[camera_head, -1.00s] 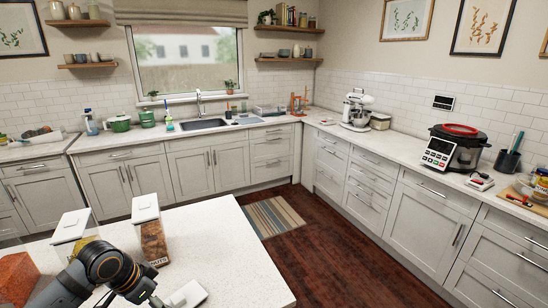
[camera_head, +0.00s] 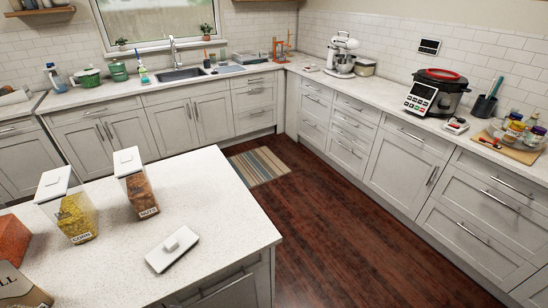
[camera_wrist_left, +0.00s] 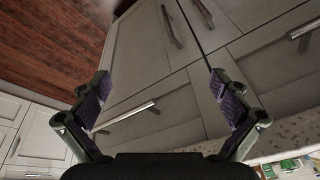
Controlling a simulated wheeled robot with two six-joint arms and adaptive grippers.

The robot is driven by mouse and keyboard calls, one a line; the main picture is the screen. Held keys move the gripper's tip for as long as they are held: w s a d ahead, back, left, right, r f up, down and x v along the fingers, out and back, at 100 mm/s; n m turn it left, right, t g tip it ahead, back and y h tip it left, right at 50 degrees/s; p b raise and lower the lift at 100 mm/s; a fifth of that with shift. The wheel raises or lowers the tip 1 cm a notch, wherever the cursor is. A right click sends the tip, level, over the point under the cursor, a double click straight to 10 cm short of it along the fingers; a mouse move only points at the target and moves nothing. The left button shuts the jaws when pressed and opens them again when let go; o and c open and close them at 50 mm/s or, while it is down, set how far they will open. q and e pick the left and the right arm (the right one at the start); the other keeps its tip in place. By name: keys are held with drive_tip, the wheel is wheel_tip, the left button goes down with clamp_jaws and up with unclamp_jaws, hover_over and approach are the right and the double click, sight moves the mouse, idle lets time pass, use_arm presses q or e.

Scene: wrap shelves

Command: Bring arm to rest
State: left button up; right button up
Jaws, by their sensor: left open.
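My left gripper (camera_wrist_left: 166,108) shows in the left wrist view with its two fingers wide apart and nothing between them. Behind it are cabinet fronts (camera_wrist_left: 150,65) with bar handles and a strip of dark wood floor (camera_wrist_left: 45,45). The left gripper and its arm are out of the head view. My right gripper is in neither view.
The island (camera_head: 215,200) holds a corn container (camera_head: 72,213), a nuts container (camera_head: 138,190), a white lid (camera_head: 172,249) lying flat, and reddish and brown packages at the left edge. Wall counters (camera_head: 380,94) carry appliances and jars.

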use_arm(q)
drive_tip(key=s+a+f+g, duration=0.1)
drive_tip(key=s+f, duration=0.3)
drive_tip(key=f, duration=0.8)
drive_tip(key=s+a+f, duration=0.1)
drive_tip(key=s+f, duration=0.3)
drive_tip(key=f, duration=0.7)
drive_tip(key=s+f+g, duration=0.1)
drive_tip(key=s+f, duration=0.9)
drive_tip(key=s, duration=0.4)
drive_tip(key=shift+s+a, duration=0.15)
drive_tip(key=shift+a, duration=0.25)
